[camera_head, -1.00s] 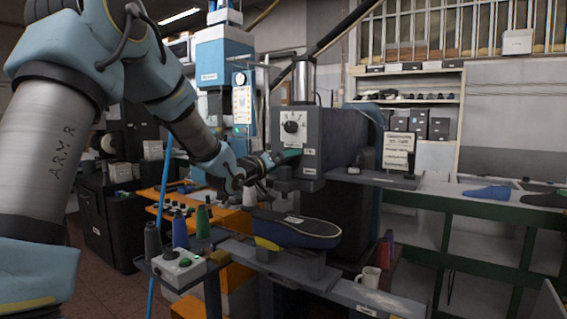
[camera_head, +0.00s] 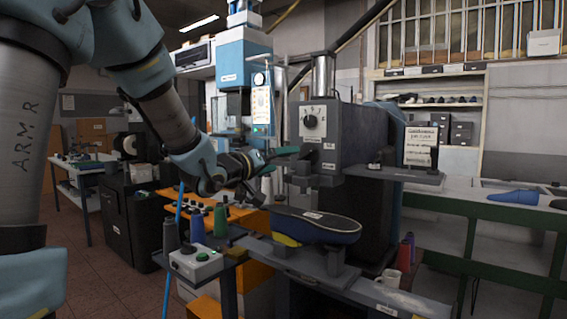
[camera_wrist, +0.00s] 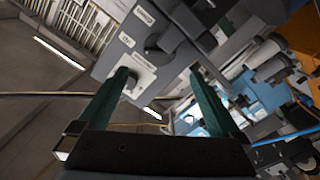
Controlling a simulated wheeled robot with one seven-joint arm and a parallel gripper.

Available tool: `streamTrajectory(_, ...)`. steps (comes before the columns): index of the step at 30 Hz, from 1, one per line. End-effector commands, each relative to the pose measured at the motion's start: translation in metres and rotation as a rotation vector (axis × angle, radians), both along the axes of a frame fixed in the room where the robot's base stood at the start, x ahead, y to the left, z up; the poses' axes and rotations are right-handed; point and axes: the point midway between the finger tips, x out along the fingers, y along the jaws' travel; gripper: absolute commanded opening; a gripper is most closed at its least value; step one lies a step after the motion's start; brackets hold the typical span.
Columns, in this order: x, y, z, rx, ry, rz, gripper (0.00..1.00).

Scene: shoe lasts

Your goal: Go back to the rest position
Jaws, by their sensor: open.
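My gripper (camera_head: 268,170) is raised in the middle of the head view, in front of the grey press machine (camera_head: 330,135). In the wrist view its two green fingers (camera_wrist: 160,85) stand wide apart with nothing between them. The machine's dial and labels show beyond the fingers there. A dark blue shoe-sole-shaped piece (camera_head: 316,226) with a yellow part beneath it rests on the machine's lower support, below and to the right of my gripper and apart from it.
A control box (camera_head: 195,262) with a green button and several thread cones (camera_head: 220,220) stand at the lower left. A green-framed bench (camera_head: 500,208) carries a blue last (camera_head: 514,196) at right. Open floor (camera_head: 110,270) lies at left.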

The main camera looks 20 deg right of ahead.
Motion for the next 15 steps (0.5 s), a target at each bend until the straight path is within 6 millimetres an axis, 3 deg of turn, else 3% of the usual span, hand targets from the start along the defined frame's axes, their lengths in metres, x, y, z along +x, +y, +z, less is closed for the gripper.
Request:
streamTrajectory(11, 0.001, 0.000, 0.000, 0.003, 0.000, 0.003, 1.00)
streamTrajectory(15, 0.013, 0.019, -0.017, 0.077, 0.009, 0.075, 1.00)
